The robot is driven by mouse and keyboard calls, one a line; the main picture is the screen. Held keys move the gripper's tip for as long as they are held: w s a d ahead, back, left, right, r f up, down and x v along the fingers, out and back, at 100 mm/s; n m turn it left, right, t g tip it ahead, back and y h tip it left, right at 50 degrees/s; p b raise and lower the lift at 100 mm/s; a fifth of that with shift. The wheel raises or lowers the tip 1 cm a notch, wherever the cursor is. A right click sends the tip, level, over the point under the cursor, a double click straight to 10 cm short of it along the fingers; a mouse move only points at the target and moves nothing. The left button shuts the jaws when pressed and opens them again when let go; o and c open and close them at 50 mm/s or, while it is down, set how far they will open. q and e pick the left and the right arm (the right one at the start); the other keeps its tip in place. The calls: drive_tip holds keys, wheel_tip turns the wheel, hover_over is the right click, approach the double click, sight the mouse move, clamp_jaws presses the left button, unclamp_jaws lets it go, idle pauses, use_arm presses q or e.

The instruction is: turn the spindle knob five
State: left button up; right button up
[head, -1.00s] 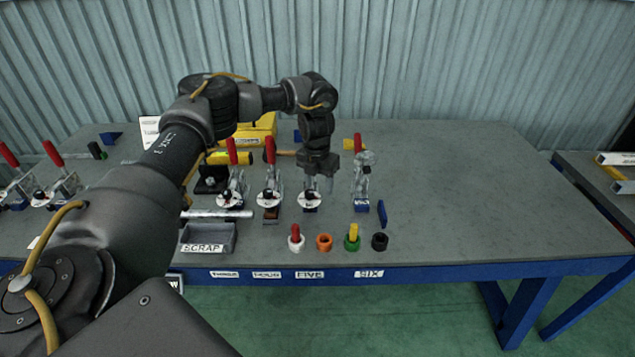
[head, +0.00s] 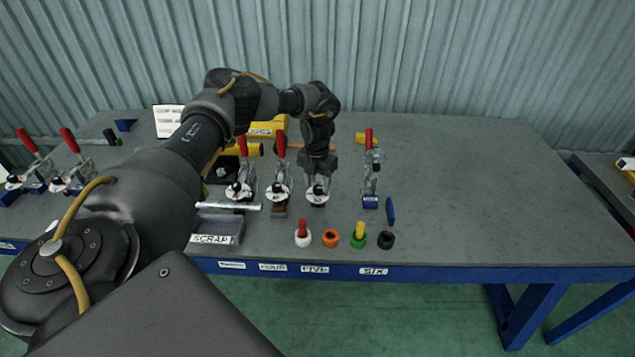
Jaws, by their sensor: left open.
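The spindle knob five is a small dark knob on a white dial (head: 317,195), in line with the FIVE label (head: 315,269) on the table's front edge. My left gripper (head: 318,176) points down right above and behind this dial, its fingers open. The fingers hide part of the station, and I cannot tell whether they touch the knob. My right gripper is out of view.
Two similar dials (head: 277,192) with red-handled clamps stand to the left. A red-handled clamp (head: 370,165) stands to the right on a blue base. A SCRAP tray (head: 215,231) and several coloured rings with pegs (head: 331,238) sit near the front. The right of the table is clear.

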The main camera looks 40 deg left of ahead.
use_arm(q)
drive_tip(key=shift+f, duration=0.8)
drive_tip(key=shift+c, duration=0.4)
drive_tip(key=c, duration=0.9)
